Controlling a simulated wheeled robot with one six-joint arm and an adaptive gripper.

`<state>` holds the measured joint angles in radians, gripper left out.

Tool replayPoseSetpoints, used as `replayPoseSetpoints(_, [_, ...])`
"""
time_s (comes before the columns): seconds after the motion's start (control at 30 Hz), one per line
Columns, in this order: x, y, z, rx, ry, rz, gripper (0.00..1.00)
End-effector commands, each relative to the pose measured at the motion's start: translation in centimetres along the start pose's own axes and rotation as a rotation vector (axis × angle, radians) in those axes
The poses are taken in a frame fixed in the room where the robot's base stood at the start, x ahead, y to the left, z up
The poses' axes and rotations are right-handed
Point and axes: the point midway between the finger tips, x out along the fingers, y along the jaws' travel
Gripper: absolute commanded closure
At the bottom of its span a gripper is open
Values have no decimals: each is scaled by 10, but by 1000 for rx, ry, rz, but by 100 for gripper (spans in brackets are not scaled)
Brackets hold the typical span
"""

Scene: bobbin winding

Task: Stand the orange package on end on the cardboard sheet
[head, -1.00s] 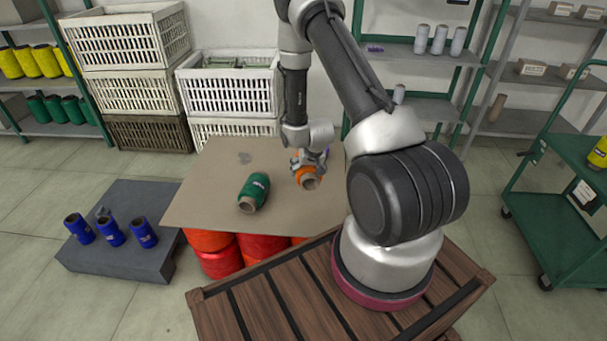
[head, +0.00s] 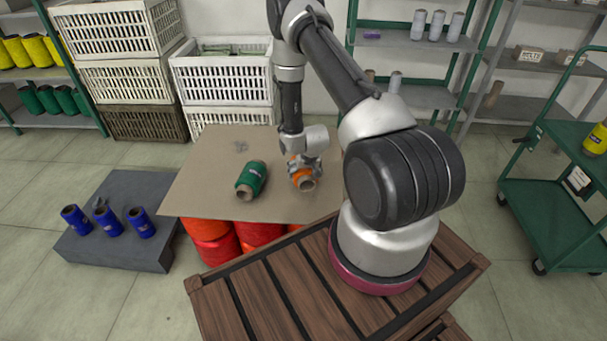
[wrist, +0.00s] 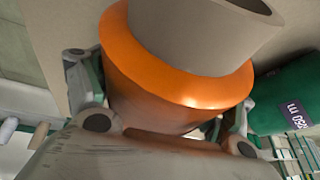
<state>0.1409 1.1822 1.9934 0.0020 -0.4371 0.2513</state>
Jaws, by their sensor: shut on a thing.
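The orange package (head: 298,174) is a spool with a bare tube end. My gripper (wrist: 165,125) is shut around its orange body, which fills the middle of the wrist view (wrist: 170,75). In the head view the tube end faces the camera and slants down, so the package is tilted, not upright. It is over the right part of the cardboard sheet (head: 205,180). I cannot tell whether it touches the sheet. A green package (head: 251,180) lies on its side on the sheet, left of my gripper; it also shows in the wrist view (wrist: 285,95).
The sheet lies on several red spools (head: 215,243). A grey platform (head: 115,245) with three blue spools stands at the left. Stacked crates (head: 222,85) are behind, a slatted wooden pallet (head: 290,300) in front, a green cart (head: 545,200) at the right. The sheet's left and front are clear.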

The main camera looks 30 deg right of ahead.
Motion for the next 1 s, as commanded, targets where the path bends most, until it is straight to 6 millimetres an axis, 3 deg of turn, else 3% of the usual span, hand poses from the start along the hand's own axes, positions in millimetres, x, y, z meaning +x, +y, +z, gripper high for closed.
replayPoseSetpoints(0.1, [14,1,5,0,1,0,50])
replayPoseSetpoints(0.63, [22,2,8,0,2,-1,50])
replayPoseSetpoints(0.67, [22,2,8,0,1,0,16])
replayPoseSetpoints(0.73, [22,2,8,0,1,0,3])
replayPoseSetpoints(1.0, [22,2,9,0,1,0,0])
